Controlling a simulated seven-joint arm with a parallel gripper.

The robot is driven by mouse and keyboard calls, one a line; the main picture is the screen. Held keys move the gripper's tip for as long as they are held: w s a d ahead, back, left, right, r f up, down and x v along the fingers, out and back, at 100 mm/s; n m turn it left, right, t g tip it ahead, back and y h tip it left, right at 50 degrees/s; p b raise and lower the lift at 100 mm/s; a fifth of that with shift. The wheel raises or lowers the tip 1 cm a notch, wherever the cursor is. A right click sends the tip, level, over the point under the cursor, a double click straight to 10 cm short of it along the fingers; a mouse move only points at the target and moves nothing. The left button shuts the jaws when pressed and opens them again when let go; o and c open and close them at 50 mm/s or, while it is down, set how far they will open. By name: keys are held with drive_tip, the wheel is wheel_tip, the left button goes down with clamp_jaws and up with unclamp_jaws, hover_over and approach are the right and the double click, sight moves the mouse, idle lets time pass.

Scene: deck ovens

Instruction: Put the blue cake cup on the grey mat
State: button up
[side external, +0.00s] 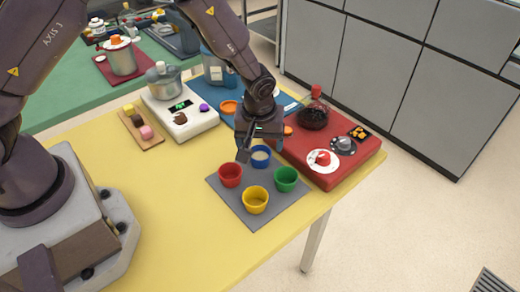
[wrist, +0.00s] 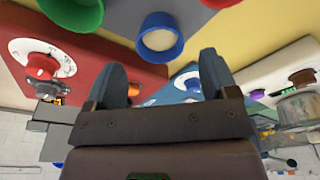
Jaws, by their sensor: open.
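The blue cake cup (side external: 261,157) stands upright at the far corner of the grey mat (side external: 277,215), with something pale inside it. In the wrist view the blue cup (wrist: 160,45) lies just beyond my fingertips, roughly midway between them, over the mat's corner (wrist: 122,14). My gripper (side external: 245,154) is above and just left of the blue cup in the side view. In the wrist view my gripper (wrist: 163,70) is open, with nothing held between its fingers. Whether the cup overhangs the mat's edge is hard to tell.
A red cup (side external: 230,175), yellow cup (side external: 255,200) and green cup (side external: 286,179) stand close by on the mat. The yellow table's front left is clear.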

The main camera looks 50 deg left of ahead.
wheel_tip(320, 180, up, 8)
wheel_tip(320, 180, up, 14)
drive_tip(key=m+t+h, duration=0.2)
drive_tip(key=m, duration=0.2)
hover_over(259, 167)
drive_tip(key=s+a, duration=0.4)
drive_tip(key=s, duration=0.3)
drive_tip(key=s+a+r+m+t, duration=0.1)
drive_tip(key=s+a+r+m, duration=0.1)
drive_tip(key=s, duration=0.4)
drive_tip(key=s+a+r+m+t, duration=0.1)
drive_tip(key=s+a+r+m, duration=0.1)
drive_tip(key=s, duration=0.5)
wheel_tip(259, 167, up, 3)
drive_tip(key=shift+s+f+m+y, duration=0.1)
drive_tip(key=shift+s+m+y, duration=0.2)
drive_tip(key=shift+m+y, duration=0.15)
